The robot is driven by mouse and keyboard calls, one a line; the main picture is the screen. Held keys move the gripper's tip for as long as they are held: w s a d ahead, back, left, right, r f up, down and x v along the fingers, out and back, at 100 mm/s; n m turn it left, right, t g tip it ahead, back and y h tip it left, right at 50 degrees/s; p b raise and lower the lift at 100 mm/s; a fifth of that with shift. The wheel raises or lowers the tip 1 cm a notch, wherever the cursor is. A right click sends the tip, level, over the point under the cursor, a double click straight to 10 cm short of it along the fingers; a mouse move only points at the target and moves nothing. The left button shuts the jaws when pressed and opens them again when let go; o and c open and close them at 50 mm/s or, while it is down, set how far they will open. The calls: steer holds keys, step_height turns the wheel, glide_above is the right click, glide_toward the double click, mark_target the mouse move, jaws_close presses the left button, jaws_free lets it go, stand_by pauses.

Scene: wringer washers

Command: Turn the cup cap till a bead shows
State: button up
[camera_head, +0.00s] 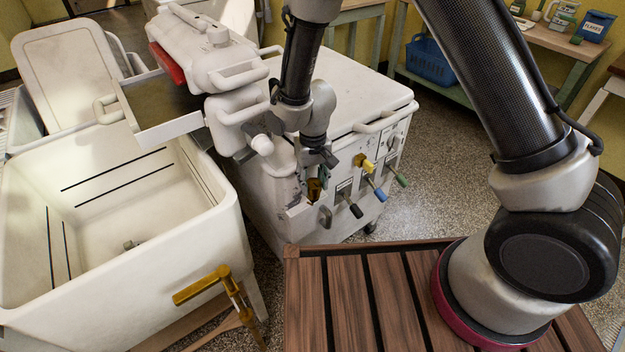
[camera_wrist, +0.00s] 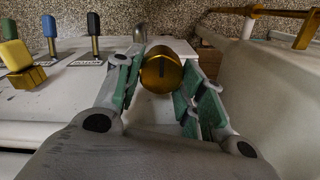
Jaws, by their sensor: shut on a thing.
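The cup cap (camera_wrist: 161,72) is a round brass-coloured cap with a short dark mark on its face. It shows in the middle of the wrist view, above a pale block. My gripper (camera_wrist: 160,78) has its green-padded fingers on either side of the cap and is shut on it. In the head view the cap (camera_head: 314,189) is a small brass patch at the washer's front corner, partly hidden by my gripper (camera_head: 313,181). I cannot make out a bead from here.
Levers with black (camera_head: 355,210), blue (camera_head: 379,194), green (camera_head: 401,180) and yellow (camera_head: 363,162) ends stand close right of my gripper. A white tub (camera_head: 225,222) with a brass handle (camera_head: 200,287) is at left. A slatted wooden platform (camera_head: 345,300) lies in front.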

steer(key=shift+m, duration=0.7)
steer(key=o, duration=1)
